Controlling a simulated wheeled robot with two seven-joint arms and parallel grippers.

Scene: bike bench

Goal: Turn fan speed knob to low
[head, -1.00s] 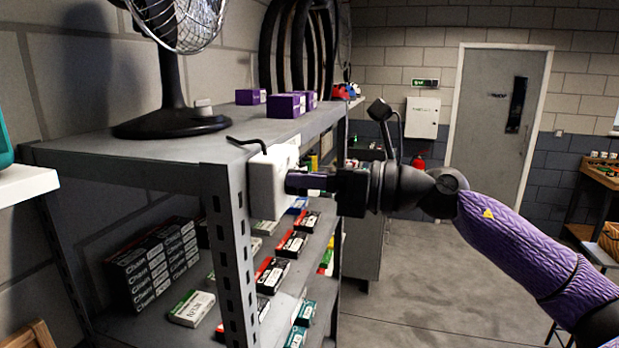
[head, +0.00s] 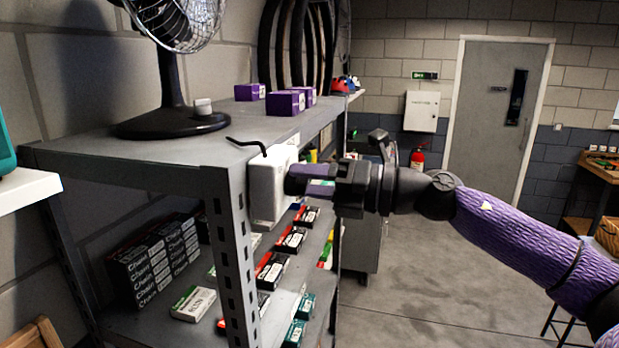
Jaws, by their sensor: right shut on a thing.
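A white control box (head: 270,188) with a black cable at its top is fixed to the front right corner of the grey metal shelf. My right gripper (head: 296,181) reaches in from the right against the box's right face, shut on the fan speed knob. The knob is hidden behind the fingers, so its setting cannot be read. The black desk fan (head: 172,90) stands on the shelf top, with a small light-coloured button on its base. My left gripper is not in view.
The shelf (head: 130,155) holds purple boxes (head: 285,103) on top and several small part boxes below. A white surface (head: 25,188) is at the far left. The floor (head: 420,290) is clear right of the shelf, under my arm.

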